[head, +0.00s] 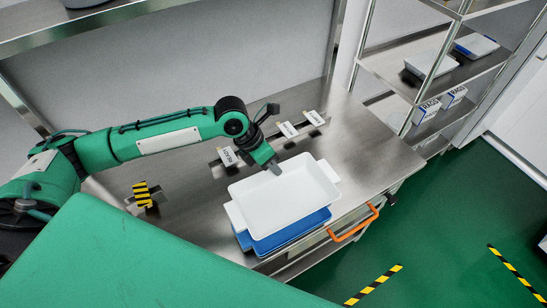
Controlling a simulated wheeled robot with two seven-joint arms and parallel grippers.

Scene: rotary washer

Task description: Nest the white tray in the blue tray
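The white tray (283,197) is upright over the blue tray (276,241) near the front edge of the steel table. I cannot tell whether the two trays touch. My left gripper (273,167) is at the far rim of the white tray, with a fingertip showing inside the wall. It appears shut on that rim, though the far finger is hidden. My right gripper is not in view.
Small white label stands (287,129) line the back of the steel table (350,140). A yellow-black striped block (143,193) stands at left. An orange handle (353,223) juts from the table's front. The table's right part is clear.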

